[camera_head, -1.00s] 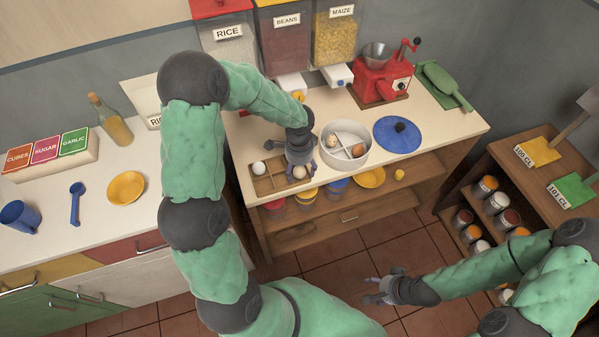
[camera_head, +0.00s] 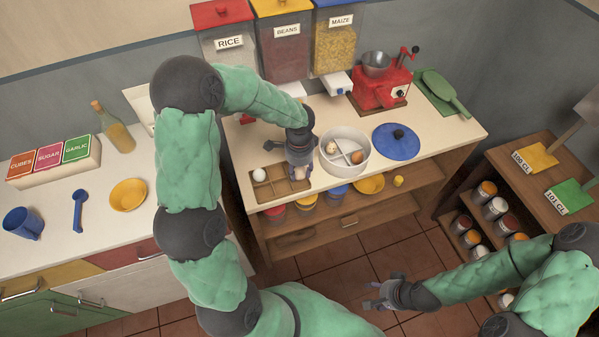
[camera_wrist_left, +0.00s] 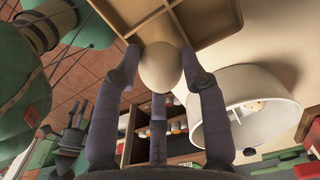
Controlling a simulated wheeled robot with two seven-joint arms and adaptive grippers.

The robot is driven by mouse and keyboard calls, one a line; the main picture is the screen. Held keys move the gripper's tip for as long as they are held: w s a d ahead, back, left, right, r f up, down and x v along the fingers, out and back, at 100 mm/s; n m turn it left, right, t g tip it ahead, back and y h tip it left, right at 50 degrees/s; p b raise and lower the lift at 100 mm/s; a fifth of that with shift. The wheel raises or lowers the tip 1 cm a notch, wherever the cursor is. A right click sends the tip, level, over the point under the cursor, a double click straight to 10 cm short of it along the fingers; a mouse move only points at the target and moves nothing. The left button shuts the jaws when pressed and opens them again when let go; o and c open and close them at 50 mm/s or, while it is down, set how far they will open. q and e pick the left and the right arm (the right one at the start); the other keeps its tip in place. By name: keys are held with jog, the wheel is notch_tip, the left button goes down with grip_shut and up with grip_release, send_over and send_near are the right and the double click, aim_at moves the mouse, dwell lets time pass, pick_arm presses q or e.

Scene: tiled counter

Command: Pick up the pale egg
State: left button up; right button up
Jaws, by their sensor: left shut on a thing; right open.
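My left gripper (camera_head: 299,168) is shut on a pale cream egg, seen clearly between its fingers in the left wrist view (camera_wrist_left: 160,67). In the head view the fingers mostly hide this egg. The gripper is over the right end of a wooden compartment tray (camera_head: 279,188). A white egg (camera_head: 259,175) sits in the tray's left part. A white divided bowl (camera_head: 361,170) stands to the right of the gripper, with a speckled egg (camera_head: 331,148) and a brown egg (camera_head: 357,157) in it. My right gripper (camera_head: 372,295) is open and empty, over the floor.
A blue lid (camera_head: 393,146) lies right of the bowl. A red grinder (camera_head: 383,85) and a green scoop (camera_head: 443,91) are at the back right. Dispensers for rice, beans and maize (camera_head: 285,50) stand behind. A shelf below the counter holds several tins and a yellow bowl (camera_head: 370,184).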

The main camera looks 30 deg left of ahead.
pick_arm(q)
jog(key=s+d+r+p, duration=0.3)
jog(key=s+d+r, duration=0.4)
jog(key=d+r, duration=0.4)
jog(key=w+a+f+p, duration=0.1)
jog(key=w+p, duration=0.1)
jog(key=w, duration=0.7)
jog(key=w+a+f+p, duration=0.1)
jog(key=w+f, duration=0.1)
jog(key=w, duration=0.8)
jog(key=shift+a+p, duration=0.25)
jog(key=shift+p, duration=0.15)
jog(key=shift+s+f, duration=0.1)
jog(key=shift+f+b, duration=1.75)
jog(key=shift+f, duration=1.3)
jog(key=shift+f, duration=0.15)
